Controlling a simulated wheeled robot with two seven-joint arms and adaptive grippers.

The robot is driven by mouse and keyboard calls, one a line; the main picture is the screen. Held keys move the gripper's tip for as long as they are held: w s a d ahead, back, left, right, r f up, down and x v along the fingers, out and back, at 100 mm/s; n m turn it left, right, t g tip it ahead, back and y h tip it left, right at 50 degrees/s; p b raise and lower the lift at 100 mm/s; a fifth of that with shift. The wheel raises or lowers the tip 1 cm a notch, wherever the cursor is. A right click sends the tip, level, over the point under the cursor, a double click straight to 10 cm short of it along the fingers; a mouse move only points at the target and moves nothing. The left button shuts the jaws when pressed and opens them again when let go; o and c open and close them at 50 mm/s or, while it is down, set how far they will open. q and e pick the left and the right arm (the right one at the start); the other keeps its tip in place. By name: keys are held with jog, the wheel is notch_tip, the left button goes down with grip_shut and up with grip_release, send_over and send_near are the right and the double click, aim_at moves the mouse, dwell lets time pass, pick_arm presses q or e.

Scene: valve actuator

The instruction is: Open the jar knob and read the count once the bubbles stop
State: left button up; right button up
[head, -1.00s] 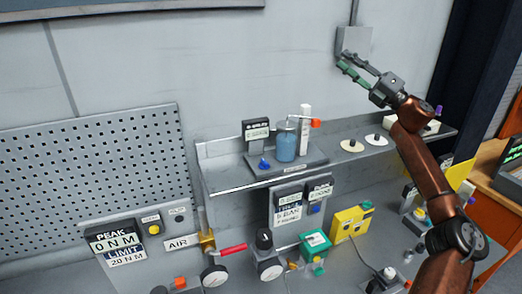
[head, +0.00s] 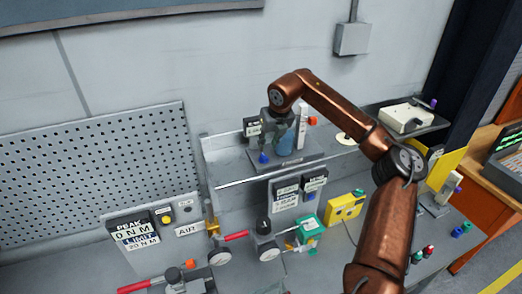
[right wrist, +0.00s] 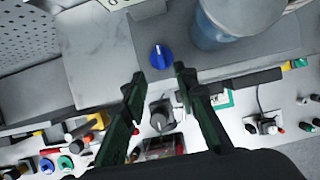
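The jar (head: 285,138) of blue liquid stands on a grey base (head: 300,161) on the shelf, partly hidden by my right arm. It also shows in the right wrist view (right wrist: 228,22). The blue knob (head: 263,158) sits at the front left of that base. In the right wrist view the blue knob (right wrist: 161,57) lies just beyond my fingertips, apart from them. My right gripper (right wrist: 158,77) is open and empty, pointing toward the knob. My left gripper is out of view.
A white post with an orange tip (head: 313,121) stands right of the jar. Below the shelf are a label panel (head: 286,195), a green box (head: 309,228), a yellow box (head: 344,207) and gauges (head: 220,257). A pale box (head: 406,117) sits at the shelf's right end.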

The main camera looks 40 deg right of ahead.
aim_at(264, 156)
jog(key=p+x, duration=0.2)
jog(key=x, duration=0.5)
jog(key=shift+w+d+f, duration=0.15)
jog(key=shift+w+f, duration=0.05)
jog(key=shift+f, duration=0.15)
grip_shut()
